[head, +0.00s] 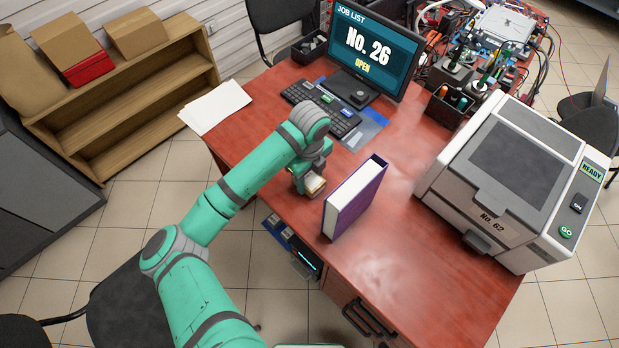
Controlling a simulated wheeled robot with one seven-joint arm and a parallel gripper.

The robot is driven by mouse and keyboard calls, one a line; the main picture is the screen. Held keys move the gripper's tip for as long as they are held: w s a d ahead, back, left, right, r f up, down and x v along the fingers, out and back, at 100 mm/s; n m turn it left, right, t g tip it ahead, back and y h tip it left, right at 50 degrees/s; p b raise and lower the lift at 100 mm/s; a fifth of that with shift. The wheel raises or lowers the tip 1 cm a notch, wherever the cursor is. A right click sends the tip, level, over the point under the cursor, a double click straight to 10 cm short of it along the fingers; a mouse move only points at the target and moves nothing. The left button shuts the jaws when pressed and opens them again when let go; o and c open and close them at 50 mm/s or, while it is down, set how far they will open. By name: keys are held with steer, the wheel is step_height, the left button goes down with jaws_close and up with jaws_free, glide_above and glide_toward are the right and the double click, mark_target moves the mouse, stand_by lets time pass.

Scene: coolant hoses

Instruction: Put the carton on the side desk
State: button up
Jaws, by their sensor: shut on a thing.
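My gripper (309,176) is over the front left part of the red-brown wooden desk (420,250), pointing down. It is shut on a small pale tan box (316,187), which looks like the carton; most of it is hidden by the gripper. I cannot tell whether the box touches the desk top or hangs just above it. I cannot tell whether this desk is the side desk; no other desk shows clearly.
A thick purple book (357,198) stands upright just right of my gripper. A keyboard (320,108) and monitor (372,50) are behind. A large white machine (510,180) fills the right side. Brown boxes (137,34) sit on a wooden shelf (130,100). The desk's front middle is clear.

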mark_target(310, 179)
steer(key=shift+f, duration=0.15)
steer(key=o, duration=1)
steer(key=shift+o, duration=0.2)
step_height(310, 179, up, 12)
steer(key=shift+r, duration=0.2)
steer(key=shift+d, duration=0.1)
